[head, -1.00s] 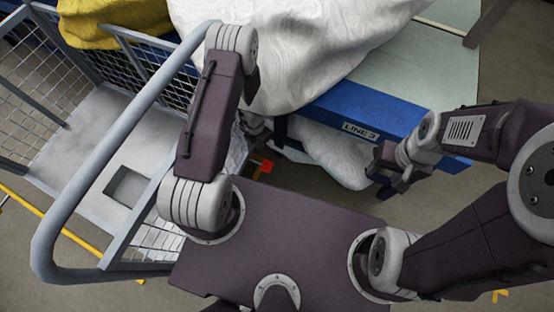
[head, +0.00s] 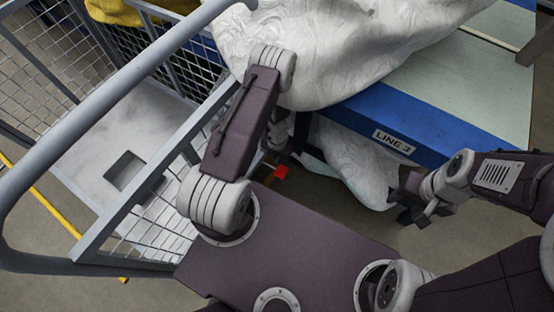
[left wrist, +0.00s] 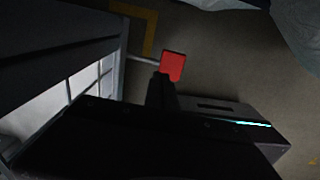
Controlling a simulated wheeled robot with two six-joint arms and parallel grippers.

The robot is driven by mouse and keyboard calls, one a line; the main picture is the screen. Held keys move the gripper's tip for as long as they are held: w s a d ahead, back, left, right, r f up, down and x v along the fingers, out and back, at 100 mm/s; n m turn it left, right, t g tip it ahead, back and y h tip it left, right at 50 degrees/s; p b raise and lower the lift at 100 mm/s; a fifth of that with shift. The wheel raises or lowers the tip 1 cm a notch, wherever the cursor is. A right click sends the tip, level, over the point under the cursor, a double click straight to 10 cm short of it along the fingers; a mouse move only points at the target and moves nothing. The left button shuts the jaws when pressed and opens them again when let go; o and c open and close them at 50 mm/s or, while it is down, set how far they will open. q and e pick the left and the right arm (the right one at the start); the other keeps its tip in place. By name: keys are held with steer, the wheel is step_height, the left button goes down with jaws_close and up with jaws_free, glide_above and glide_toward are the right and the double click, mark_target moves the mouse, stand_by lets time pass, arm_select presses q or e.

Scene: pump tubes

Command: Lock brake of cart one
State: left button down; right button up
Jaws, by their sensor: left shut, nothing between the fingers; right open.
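The grey mesh cart (head: 95,105) with its thick tube handle fills the left of the head view. A small red brake pedal (head: 281,172) shows low beside the cart's near corner. In the left wrist view the red pedal (left wrist: 172,66) sits on a thin grey rod coming from the cart frame. My left gripper (left wrist: 162,88) is shut and empty, its dark fingertips right by the pedal's lower edge; I cannot tell whether they touch. In the head view it is mostly hidden behind my left arm. My right gripper (head: 412,208) is open and empty, away from the cart.
A blue-edged table (head: 440,130) marked "LINE 3" stands at the right, with a white plastic-wrapped load (head: 330,55) at its left end. Another white bag (head: 355,160) hangs below. A yellow bag (head: 115,12) lies beyond the cart. Yellow floor tape (left wrist: 147,30) shows near the pedal.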

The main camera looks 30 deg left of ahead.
mark_target(277, 169)
arm_select(q)
step_height(277, 169, down, 7)
steer(key=b, duration=0.5)
steer(key=shift+r, duration=0.2)
arm_select(e)
step_height(277, 169, down, 6)
steer(key=shift+f, duration=0.2)
steer(key=shift+f, duration=0.1)
